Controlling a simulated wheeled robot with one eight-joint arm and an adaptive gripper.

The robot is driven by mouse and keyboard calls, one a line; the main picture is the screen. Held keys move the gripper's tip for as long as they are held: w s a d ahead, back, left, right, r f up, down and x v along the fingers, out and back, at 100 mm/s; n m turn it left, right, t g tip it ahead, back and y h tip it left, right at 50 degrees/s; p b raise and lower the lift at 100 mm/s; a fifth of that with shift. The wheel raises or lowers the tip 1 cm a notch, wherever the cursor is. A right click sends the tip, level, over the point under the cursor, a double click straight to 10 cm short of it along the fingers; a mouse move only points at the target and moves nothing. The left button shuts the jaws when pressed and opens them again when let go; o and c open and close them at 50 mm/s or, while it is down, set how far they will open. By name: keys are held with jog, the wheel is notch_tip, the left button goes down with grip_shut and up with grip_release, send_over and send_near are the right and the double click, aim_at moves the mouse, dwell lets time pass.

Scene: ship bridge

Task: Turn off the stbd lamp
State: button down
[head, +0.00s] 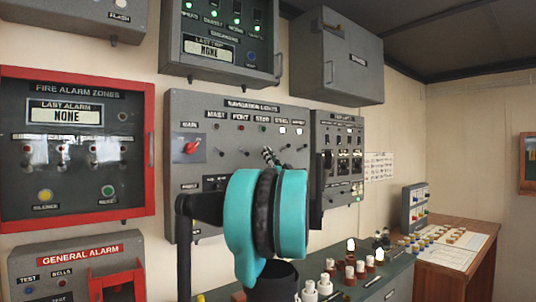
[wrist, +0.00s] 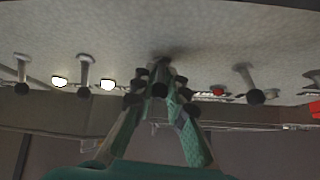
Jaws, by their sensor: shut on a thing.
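The grey navigation lights panel (head: 200,103) is on the wall at the middle of the head view. Its small stbd lamp (head: 263,128) looks dark there; the stern lamp (head: 283,130) beside it is white and bright. My gripper (head: 268,155) is just below the stbd lamp, at the stbd switch. In the wrist view my gripper (wrist: 160,80) is shut around the end of a toggle lever (wrist: 160,63). The fingers hide most of that lever, and its exact tilt is unclear. The stbd lamp is hidden in the wrist view.
Neighbouring toggle levers stand close on both sides, the stern lever (wrist: 83,75) and port lever (wrist: 245,85) in the wrist view. A red main switch (head: 192,147) is at the panel's left. A console (head: 385,270) with bottle-like pieces is below right. A grey box (head: 338,55) juts out above.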

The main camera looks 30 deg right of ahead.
dwell(0.4)
jog(key=c, duration=1.6)
grip_release()
jog(key=shift+o, duration=0.2)
jog(key=v, duration=1.2)
jog(key=shift+f, duration=0.1)
